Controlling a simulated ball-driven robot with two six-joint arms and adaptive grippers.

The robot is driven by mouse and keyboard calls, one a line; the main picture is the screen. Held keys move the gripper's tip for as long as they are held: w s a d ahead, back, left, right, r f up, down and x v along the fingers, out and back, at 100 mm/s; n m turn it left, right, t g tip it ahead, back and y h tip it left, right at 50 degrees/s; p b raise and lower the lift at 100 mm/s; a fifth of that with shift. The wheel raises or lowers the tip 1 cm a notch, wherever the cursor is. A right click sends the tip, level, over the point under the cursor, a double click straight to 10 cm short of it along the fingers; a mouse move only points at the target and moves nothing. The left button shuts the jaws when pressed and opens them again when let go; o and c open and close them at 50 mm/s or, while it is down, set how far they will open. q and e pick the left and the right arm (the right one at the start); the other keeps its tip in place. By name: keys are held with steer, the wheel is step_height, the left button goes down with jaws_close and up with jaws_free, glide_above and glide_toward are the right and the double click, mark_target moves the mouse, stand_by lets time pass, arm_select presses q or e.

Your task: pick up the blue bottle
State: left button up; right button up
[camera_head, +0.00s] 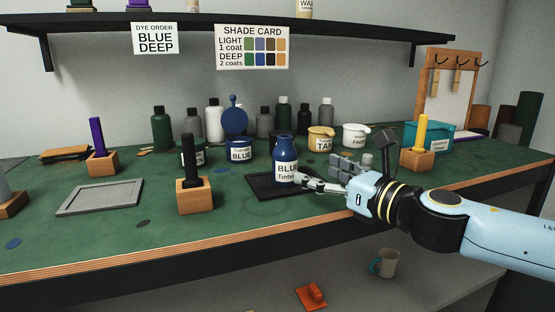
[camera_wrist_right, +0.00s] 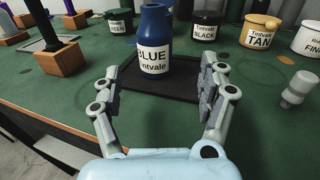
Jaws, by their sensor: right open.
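The blue bottle (camera_head: 285,156) stands upright on a dark square tray (camera_head: 262,188), with a white label reading BLUE. In the right wrist view the blue bottle (camera_wrist_right: 155,32) stands just beyond the fingertips, centred between them. My right gripper (camera_head: 322,176) reaches in from the right, level with the bottle's lower part. The right gripper also shows in the wrist view (camera_wrist_right: 160,80), its two fingers spread wide with nothing between them. In the head view one finger overlaps the edge of the bottle's label; I cannot tell there whether it touches. My left gripper is not in view.
A blue jar (camera_head: 239,152) stands left of the bottle, and a TAN pot (camera_head: 321,140) stands behind it to the right. A black-handled stamp (camera_head: 190,172) stands at front left. Several bottles line the back. The green bench front is mostly clear.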

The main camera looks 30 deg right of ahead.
mark_target(293, 163)
steer(key=w+p, duration=0.1)
steer(key=w+r+p, duration=0.1)
steer(key=w+p, duration=0.1)
steer(key=shift+w+a+p, duration=0.1)
steer(key=shift+a+p, duration=0.1)
steer(key=shift+p, duration=0.1)
steer(key=shift+w+f+p, duration=0.1)
steer(key=shift+w+p, duration=0.2)
steer(key=shift+w, duration=0.1)
steer(key=shift+w+a+f, duration=0.1)
steer(key=shift+w, duration=0.05)
steer(key=shift+w+a+p, duration=0.1)
steer(key=shift+w+p, duration=0.35)
steer(key=shift+p, duration=0.2)
steer(key=w+p, duration=0.1)
steer(key=w, duration=0.1)
steer(key=w+p, duration=0.1)
steer(key=shift+w+a, duration=0.35)
steer(key=shift+w+f, duration=0.15)
steer(key=shift+w, duration=0.1)
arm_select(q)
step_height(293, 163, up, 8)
arm_select(e)
steer(key=shift+f, duration=0.1)
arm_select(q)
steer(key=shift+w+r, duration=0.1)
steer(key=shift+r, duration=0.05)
arm_select(e)
steer(key=c, duration=1.4)
